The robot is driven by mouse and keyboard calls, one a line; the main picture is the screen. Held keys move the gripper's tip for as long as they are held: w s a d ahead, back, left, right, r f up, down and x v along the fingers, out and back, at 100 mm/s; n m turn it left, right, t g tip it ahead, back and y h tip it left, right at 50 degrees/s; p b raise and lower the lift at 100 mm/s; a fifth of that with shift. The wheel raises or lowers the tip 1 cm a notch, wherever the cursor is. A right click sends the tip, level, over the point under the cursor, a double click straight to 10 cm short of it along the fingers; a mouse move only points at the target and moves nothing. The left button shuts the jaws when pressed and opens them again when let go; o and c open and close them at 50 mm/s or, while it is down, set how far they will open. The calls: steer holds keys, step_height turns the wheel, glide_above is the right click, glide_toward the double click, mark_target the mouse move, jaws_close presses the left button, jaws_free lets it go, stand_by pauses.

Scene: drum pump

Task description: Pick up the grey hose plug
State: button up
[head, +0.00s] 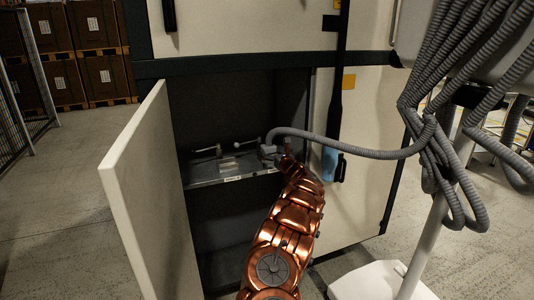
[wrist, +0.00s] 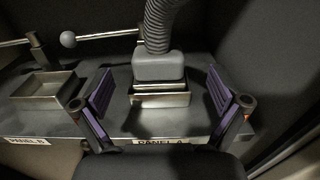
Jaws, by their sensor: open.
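The grey hose plug (wrist: 159,66) sits at the metal socket (wrist: 160,98) above the label that reads PANEL A, with the ribbed grey hose (wrist: 160,22) rising from its top. In the head view the plug (head: 268,149) shows small inside the open cabinet, at the end of the long hose (head: 365,153). My gripper (wrist: 160,97) is open, with one purple pad to the left of the plug and socket and one to the right. Both pads appear apart from the plug. In the head view my copper arm reaches into the cabinet and the fingers are hard to make out.
An empty metal socket (wrist: 46,88) stands at PANEL B on the left. A lever with a ball knob (wrist: 68,39) lies close to the plug's left. The cabinet door (head: 146,190) stands open at the left. Dark cabinet walls close in the shelf (head: 213,181).

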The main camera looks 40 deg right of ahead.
mark_target(269, 145)
steer(key=shift+w+d, duration=0.15)
steer(key=shift+w, duration=0.45)
steer(key=shift+w+d+p, duration=0.3)
steer(key=shift+w+p, duration=0.05)
steer(key=shift+w, duration=0.3)
steer(key=shift+w+d+r, duration=0.1)
steer(key=shift+w, duration=0.15)
steer(key=shift+w+d+p, duration=0.25)
steer(key=shift+w+p, duration=0.05)
steer(key=shift+w, duration=0.25)
steer(key=shift+w+d, duration=0.2)
steer(key=shift+w, duration=0.65)
steer(key=c, duration=1.3)
